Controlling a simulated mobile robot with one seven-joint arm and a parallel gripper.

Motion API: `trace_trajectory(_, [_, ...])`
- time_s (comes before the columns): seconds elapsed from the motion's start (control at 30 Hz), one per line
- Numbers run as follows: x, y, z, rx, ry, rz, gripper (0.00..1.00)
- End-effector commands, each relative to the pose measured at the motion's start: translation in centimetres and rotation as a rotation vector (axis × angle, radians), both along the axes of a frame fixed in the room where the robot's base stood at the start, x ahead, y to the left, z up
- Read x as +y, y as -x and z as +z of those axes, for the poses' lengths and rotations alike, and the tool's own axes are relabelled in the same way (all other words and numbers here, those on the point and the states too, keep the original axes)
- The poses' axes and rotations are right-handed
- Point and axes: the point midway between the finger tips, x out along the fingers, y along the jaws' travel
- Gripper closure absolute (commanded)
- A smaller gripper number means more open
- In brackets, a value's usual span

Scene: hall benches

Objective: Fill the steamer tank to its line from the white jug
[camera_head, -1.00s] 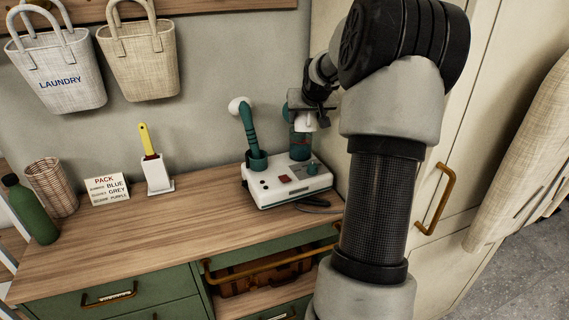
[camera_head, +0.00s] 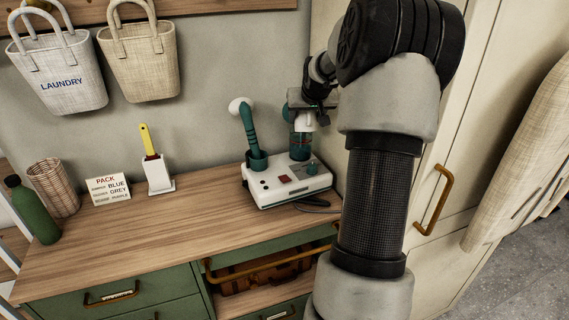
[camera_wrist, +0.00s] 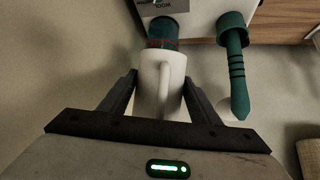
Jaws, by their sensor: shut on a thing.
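The white steamer (camera_head: 290,188) stands at the right end of the wooden counter. Its teal tank (camera_head: 300,148) rises at the back, with a red line near its top; the tank also shows in the wrist view (camera_wrist: 162,32). My gripper (camera_head: 314,102) is shut on the white jug (camera_head: 308,120), over the tank. In the wrist view the jug (camera_wrist: 150,73) sits between the two fingers, handle towards the camera, its far end meeting or overlapping the tank top. I cannot see any water or its level. My arm hides part of the right side.
A teal steamer wand (camera_head: 250,130) with a white head stands left of the tank. A brush in a white holder (camera_head: 158,176), a text card (camera_head: 107,189), a wicker basket (camera_head: 53,187) and a green bottle (camera_head: 33,212) stand further left. The counter's middle is clear.

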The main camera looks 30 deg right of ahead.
Motion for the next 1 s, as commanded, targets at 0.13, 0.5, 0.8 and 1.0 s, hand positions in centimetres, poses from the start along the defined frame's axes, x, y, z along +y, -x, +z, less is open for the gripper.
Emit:
trace_trajectory(0.13, [-0.01, -0.05, 0.11, -0.001, 0.0, 0.0, 0.75])
trace_trajectory(0.5, [-0.02, -0.06, 0.22, 0.002, -0.001, 0.0, 0.75])
trace_trajectory(0.8, [0.02, -0.05, 0.42, 0.017, -0.009, 0.0, 0.75])
trace_trajectory(1.0, [0.01, 0.0, 0.38, 0.025, -0.014, 0.0, 0.75])
